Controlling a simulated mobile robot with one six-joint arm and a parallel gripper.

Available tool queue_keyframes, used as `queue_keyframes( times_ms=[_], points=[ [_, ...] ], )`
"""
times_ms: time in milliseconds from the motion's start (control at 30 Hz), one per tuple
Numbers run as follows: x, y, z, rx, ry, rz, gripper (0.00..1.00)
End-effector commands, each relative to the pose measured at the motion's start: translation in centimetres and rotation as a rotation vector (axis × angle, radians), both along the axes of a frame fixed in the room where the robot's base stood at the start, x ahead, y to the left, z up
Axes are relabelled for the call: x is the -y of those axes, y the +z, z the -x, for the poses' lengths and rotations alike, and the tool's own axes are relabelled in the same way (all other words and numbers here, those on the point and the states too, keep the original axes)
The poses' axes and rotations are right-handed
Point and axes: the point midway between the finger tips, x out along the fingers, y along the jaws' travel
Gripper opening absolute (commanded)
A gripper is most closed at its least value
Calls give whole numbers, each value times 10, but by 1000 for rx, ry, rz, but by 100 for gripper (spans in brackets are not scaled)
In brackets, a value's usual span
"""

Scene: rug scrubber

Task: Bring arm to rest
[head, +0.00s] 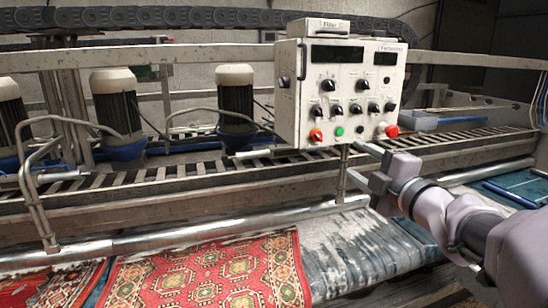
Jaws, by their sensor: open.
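My arm comes in from the lower right in the head view. My gripper (366,165) is at its end, just below and in front of the white control box (290,110). The gripper's jaws are open and I see nothing held in them. The box has two dark displays, several black knobs, an orange-red knob (316,135), a green button (339,131) and a red button (391,131) on its right. The fingertips are close under the box's lower edge; whether they touch it I cannot tell.
A red patterned rug (210,275) lies at the front, with a grey-blue rug (350,255) beside it. A metal roller (180,237) and a slatted conveyor (100,185) run across behind. Several motors (235,98) stand at the left. A metal rail (150,57) crosses behind the box.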

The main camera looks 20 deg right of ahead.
Motion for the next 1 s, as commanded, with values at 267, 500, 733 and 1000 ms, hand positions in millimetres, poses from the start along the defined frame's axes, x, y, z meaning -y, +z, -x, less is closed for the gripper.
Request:
queue_keyframes(
  times_ms=[267,500,733,1000],
  points=[
    [-9,-13,7,-6,-198,-294,51],
    [-108,-178,116,-374,-645,-1262,51],
    [-218,-265,214,-807,-836,-1656,51],
    [-240,-275,238,-911,-881,-1718,51]
  ],
)
